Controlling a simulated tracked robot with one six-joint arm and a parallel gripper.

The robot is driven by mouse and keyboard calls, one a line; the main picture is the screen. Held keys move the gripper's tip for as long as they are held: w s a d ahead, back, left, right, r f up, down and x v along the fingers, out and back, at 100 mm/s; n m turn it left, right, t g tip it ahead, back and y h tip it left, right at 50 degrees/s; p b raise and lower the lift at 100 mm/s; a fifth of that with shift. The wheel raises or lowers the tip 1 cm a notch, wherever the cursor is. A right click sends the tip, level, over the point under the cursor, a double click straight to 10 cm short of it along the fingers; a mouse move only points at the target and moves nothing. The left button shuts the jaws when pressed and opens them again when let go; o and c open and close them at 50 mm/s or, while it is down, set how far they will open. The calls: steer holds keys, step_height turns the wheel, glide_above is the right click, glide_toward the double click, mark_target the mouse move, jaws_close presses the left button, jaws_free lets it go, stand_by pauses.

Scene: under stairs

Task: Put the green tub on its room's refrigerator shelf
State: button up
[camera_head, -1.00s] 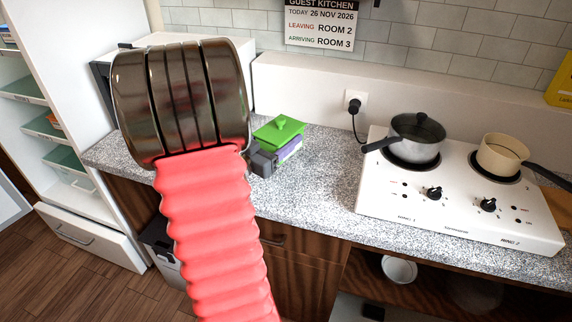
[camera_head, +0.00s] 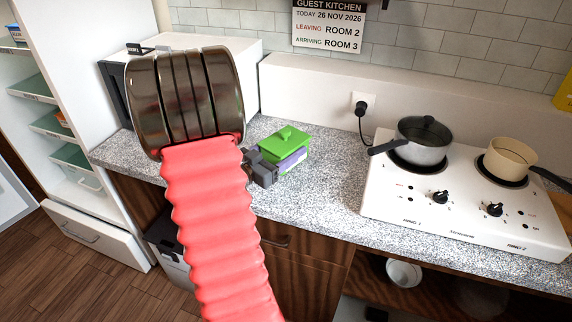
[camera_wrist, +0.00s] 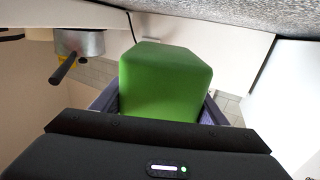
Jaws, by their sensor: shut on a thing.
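The green tub (camera_head: 284,141) has a green lid with a small knob. It is at the counter's left part in the head view; whether it touches the counter I cannot tell. My gripper (camera_head: 274,163) is shut on it, with a purple-grey finger along its near side. In the wrist view the green tub (camera_wrist: 160,80) fills the middle, between the two fingers of my gripper (camera_wrist: 158,108). The white refrigerator (camera_head: 108,205) stands open at the left, with several glass shelves (camera_head: 48,124). My arm hides part of the counter.
A white hob (camera_head: 455,205) carries a grey saucepan (camera_head: 422,145) and a cream pan (camera_head: 510,158) at the right. A white appliance (camera_head: 250,70) stands behind my arm. A wall sign (camera_head: 328,25) reads "Leaving Room 2, Arriving Room 3". Bare counter lies between tub and hob.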

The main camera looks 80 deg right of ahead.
steer(key=shift+f, duration=1.2)
steer(key=shift+f, duration=2.05)
steer(key=shift+f, duration=0.1)
steer(key=o, duration=1.6)
steer(key=shift+o, duration=0.2)
steer(key=shift+v, duration=6.05)
